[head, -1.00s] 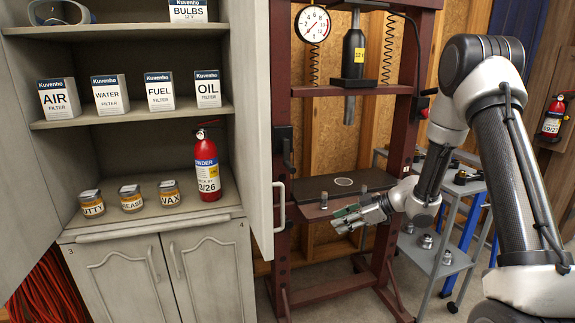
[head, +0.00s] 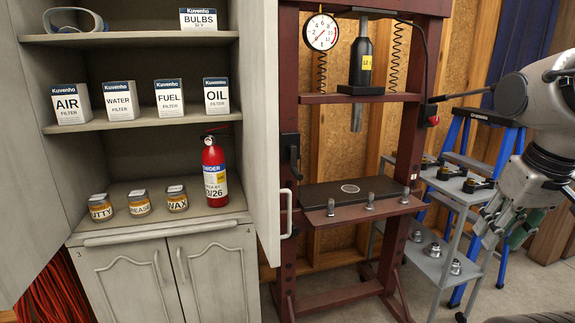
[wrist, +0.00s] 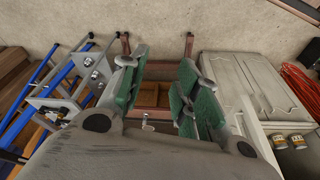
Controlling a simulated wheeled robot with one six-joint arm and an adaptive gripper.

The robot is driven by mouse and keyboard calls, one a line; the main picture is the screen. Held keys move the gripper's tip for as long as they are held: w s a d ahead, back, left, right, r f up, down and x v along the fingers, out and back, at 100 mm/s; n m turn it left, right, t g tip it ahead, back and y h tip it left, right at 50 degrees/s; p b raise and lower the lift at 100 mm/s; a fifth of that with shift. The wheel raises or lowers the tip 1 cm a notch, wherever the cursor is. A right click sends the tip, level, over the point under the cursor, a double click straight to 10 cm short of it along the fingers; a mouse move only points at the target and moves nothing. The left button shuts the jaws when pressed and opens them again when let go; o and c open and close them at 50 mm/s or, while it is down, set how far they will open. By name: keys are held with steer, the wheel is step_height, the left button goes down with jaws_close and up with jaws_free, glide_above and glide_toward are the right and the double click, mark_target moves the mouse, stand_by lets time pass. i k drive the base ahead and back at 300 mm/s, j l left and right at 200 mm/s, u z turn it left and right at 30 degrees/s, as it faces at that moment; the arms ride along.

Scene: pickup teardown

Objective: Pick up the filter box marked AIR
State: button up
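The filter box marked AIR (head: 70,104) is white with a dark blue top band. It stands upright at the left end of the middle shelf (head: 140,121) in the open cabinet. Boxes marked WATER (head: 121,101), FUEL (head: 169,98) and OIL (head: 216,96) stand in a row to its right. My gripper (head: 502,232) is at the far right of the head view, well away from the cabinet. In the wrist view my gripper (wrist: 160,95) has its green-padded fingers apart with nothing between them. The AIR box is not seen in the wrist view.
The red press (head: 362,206) stands between the cabinet and my arm. The cabinet's right door (head: 262,120) stands open. Jars marked PUTTY, GREASE and WAX (head: 176,199) and a red extinguisher (head: 215,175) are below the boxes. A grey cart (head: 452,190) is at right.

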mark_target(71, 102)
steer(key=i+l, duration=0.4)
steer(key=l, duration=0.2)
steer(key=i+l+u, duration=0.15)
steer(key=l+u, duration=0.15)
steer(key=i+l+u, duration=0.15)
steer(key=l+u, duration=0.2)
steer(key=i+l+u, duration=0.1)
steer(key=l+u, duration=0.2)
steer(key=u, duration=0.6)
steer(key=i+j, duration=0.25)
steer(key=j, duration=0.15)
steer(key=i+j, duration=0.3)
steer(key=j, duration=0.15)
